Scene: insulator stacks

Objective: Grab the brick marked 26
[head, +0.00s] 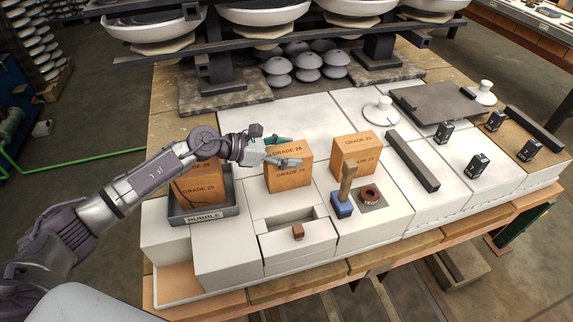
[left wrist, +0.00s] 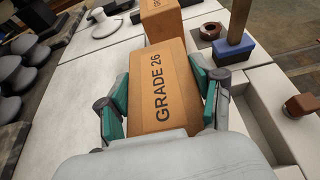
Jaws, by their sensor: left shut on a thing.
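The orange brick marked GRADE 26 (head: 289,178) stands on the white block top near the middle of the head view. In the left wrist view the same brick (left wrist: 165,95) fills the space between the teal fingers. My left gripper (head: 284,152) reaches in from the left and is shut on this brick, with a finger along each side. A second orange brick (head: 357,152) marked GRADE 23 or similar stands to its right, apart from it. Another orange brick (head: 200,190), marked GRADE 20 or similar and cracked, sits in the grey RUBBLE tray (head: 205,217) under my arm. My right gripper is not in view.
A brush with a blue head (head: 342,208) and a dark ring (head: 369,195) stand front right of the held brick. A small brown knob (head: 298,231) is on a drawer front. A dark bar (head: 411,162) lies further right. Loaded racks (head: 260,50) overhang the back.

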